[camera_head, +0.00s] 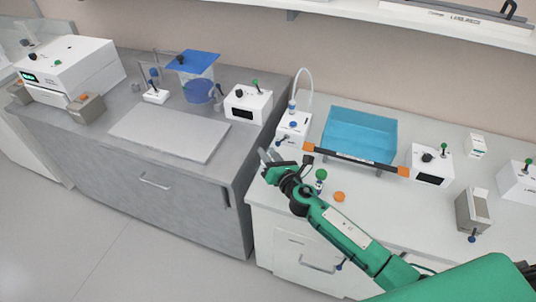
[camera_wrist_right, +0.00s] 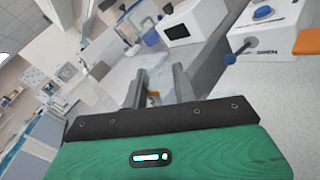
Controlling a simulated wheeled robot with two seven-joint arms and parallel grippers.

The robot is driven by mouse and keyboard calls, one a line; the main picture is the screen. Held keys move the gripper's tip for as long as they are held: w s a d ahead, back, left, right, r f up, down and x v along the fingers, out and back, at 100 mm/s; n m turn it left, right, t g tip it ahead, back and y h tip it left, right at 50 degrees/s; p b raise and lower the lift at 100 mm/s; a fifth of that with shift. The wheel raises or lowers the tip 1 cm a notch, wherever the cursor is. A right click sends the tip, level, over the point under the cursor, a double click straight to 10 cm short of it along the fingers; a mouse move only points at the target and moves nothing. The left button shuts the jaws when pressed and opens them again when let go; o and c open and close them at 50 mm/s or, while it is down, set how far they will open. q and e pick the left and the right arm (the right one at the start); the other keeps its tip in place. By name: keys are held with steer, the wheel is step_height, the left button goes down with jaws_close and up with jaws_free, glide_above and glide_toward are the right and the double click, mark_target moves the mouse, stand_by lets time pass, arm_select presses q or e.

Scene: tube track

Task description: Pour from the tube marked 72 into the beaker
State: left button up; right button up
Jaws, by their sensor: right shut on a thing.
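My right gripper (camera_head: 267,155) is over the gap between the grey bench and the white bench, fingers pointing up and left. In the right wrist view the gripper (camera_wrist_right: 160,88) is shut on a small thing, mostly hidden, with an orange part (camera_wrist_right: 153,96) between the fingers. It looks like a tube; no number can be read. A blue round vessel (camera_head: 198,91), perhaps the beaker, stands under a blue plate at the back of the grey bench, well left of the gripper. My left gripper is not in view.
A flat grey plate (camera_head: 170,132) lies on the grey bench. A white device (camera_head: 248,103) stands at that bench's right. A blue tank (camera_head: 359,135), a dark bar with orange ends (camera_head: 355,160) and a white device with a curved hose (camera_head: 293,128) are on the white bench.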

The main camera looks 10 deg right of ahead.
mark_target(261, 164)
steer(key=shift+a, duration=0.1)
steer(key=n, duration=0.1)
steer(key=a+n+p, duration=0.2)
steer(key=shift+s+r+n, duration=0.25)
steer(key=shift+n, duration=0.15)
steer(key=shift+s+a+f+n, duration=0.1)
steer(key=shift+a+n, duration=0.15)
steer(key=shift+n, duration=0.15)
steer(key=shift+a+f+n, duration=0.15)
steer(key=shift+n, duration=0.15)
